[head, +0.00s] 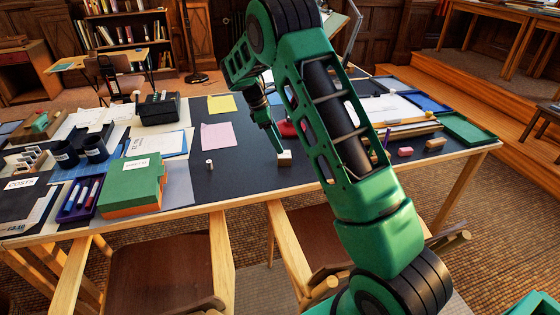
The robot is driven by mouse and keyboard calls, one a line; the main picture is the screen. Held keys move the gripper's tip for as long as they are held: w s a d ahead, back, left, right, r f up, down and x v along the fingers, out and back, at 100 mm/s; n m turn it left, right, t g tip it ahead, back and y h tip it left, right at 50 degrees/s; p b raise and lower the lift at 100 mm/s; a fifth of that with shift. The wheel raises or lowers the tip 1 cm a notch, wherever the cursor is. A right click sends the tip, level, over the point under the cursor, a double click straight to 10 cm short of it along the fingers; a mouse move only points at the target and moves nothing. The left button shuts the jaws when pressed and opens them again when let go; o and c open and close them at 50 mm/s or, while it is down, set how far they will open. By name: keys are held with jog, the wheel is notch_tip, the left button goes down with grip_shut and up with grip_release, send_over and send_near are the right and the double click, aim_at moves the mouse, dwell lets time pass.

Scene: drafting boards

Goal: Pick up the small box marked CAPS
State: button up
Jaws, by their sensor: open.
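A small pale box (284,157) sits on the dark mat of the table, near the middle. Its marking is too small to read, so I cannot tell if it says CAPS. My gripper (279,148) points down just above this box, at its upper left. It is open and appears empty. I cannot tell whether the fingertips touch the box or stand apart from it. My green arm crosses the right half of the view and hides part of the table behind it.
A small white cylinder (209,164) stands left of the box. A red object (288,129) lies behind it. A green box (130,185) and a purple marker tray (80,200) are at left. A pink eraser (405,152) lies at right. Chairs stand at the front edge.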

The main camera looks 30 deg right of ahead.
aim_at(284, 158)
jog(key=shift+x, duration=3.8)
jog(key=shift+a, duration=0.15)
jog(key=c, duration=1.2)
